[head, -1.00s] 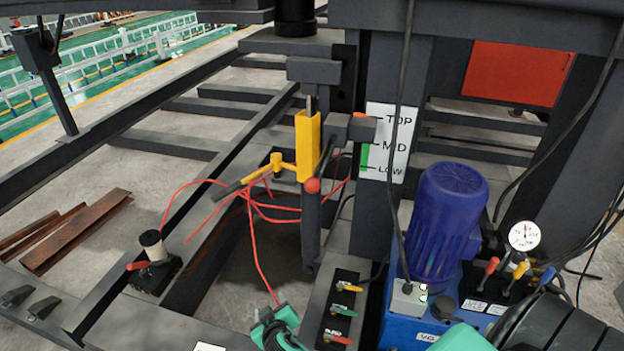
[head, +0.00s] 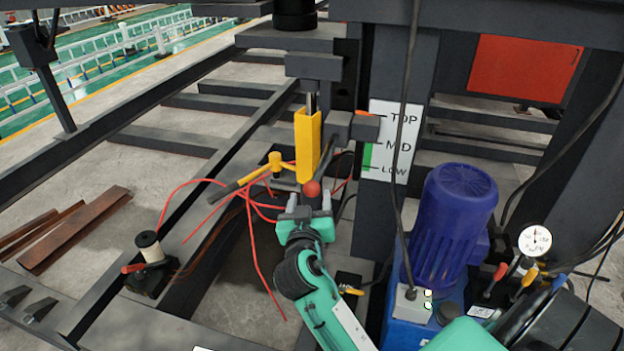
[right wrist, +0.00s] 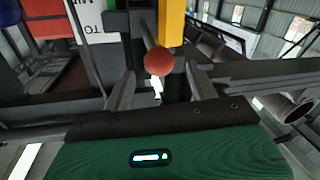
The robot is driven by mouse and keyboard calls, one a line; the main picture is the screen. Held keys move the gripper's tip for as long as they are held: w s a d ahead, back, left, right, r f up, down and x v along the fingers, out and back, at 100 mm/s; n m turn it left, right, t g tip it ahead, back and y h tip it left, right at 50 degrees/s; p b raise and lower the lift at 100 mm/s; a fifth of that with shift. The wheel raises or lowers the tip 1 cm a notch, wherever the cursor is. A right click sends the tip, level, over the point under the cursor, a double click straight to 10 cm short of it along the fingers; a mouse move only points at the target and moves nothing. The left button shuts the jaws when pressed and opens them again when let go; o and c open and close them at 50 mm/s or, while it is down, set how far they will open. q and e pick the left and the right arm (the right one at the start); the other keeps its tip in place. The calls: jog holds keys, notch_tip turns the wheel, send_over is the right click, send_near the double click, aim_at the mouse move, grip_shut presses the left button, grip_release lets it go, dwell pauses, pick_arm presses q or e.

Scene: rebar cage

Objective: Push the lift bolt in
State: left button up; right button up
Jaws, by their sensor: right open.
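The lift bolt appears to be the rod with a red ball knob (head: 312,188), just below the yellow bracket (head: 307,147) on the dark post. In the right wrist view the red knob (right wrist: 159,61) is in front of the jaws, with its dark rod running back beside the yellow bracket (right wrist: 171,22). My right gripper (head: 307,204) is open, just below the knob in the head view. In the wrist view its fingers (right wrist: 161,76) stand left and right of the knob, with gaps on both sides. My left gripper is not in view.
A TOP/MID/LOW sign (head: 390,142) hangs right of the bracket. A yellow lever with a dark handle (head: 240,185) and loose red cables (head: 253,240) lie left of my gripper. A blue motor (head: 450,225) and gauge (head: 535,240) stand at right.

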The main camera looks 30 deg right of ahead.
aim_at(312, 184)
jog(key=p+x, duration=0.1)
jog(key=x, duration=0.5)
jog(key=shift+w+d, duration=0.15)
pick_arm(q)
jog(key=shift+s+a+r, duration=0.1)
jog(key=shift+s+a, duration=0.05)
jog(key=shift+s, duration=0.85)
